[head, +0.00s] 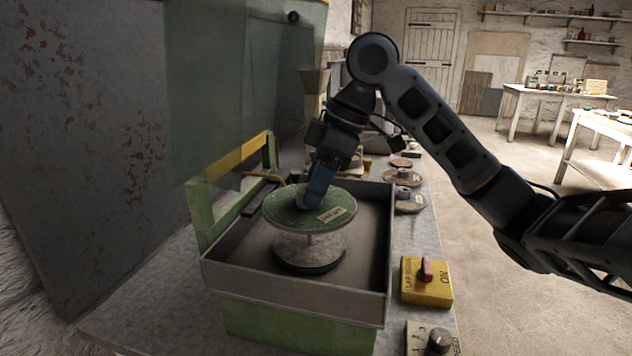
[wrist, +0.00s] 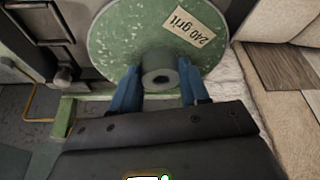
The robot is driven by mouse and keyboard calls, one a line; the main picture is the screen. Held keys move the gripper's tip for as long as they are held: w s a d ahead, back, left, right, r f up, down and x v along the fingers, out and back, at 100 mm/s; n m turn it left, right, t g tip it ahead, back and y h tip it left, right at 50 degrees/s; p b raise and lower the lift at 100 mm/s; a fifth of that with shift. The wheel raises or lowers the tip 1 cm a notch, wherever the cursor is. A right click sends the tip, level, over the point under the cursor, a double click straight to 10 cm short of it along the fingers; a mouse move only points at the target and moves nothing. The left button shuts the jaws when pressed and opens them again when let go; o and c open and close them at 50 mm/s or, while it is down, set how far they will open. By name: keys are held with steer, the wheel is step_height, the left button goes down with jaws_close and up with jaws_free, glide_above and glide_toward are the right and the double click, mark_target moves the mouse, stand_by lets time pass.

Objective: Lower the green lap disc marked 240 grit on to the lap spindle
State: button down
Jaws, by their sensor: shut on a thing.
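The green lap disc (head: 290,213) is speckled and carries a pale label, which reads 240 grit in the wrist view (wrist: 120,35). My gripper (head: 308,198) is shut on the disc's grey central hub (wrist: 157,78), with one blue finger on each side. The disc hangs roughly level inside the grey tray (head: 225,272). A thin upright spindle (head: 310,239) shows in the gap between platen and disc. The disc hides the spindle's top, so I cannot tell whether it has entered the bore.
A green frame with a yellow bar (head: 240,157) stands at the tray's left, beside a large translucent panel (head: 220,80). Other discs (head: 409,203) lie on the bench to the right. A yellow switch box (head: 427,283) and a speed knob (head: 440,340) sit at front right.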

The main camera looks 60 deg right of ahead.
steer(key=shift+f+b, duration=2.75)
steer(key=shift+f, duration=1.05)
steer(key=shift+c, duration=2.4)
jaws_free()
steer(key=shift+r, duration=0.2)
steer(key=shift+r+p, duration=1.9)
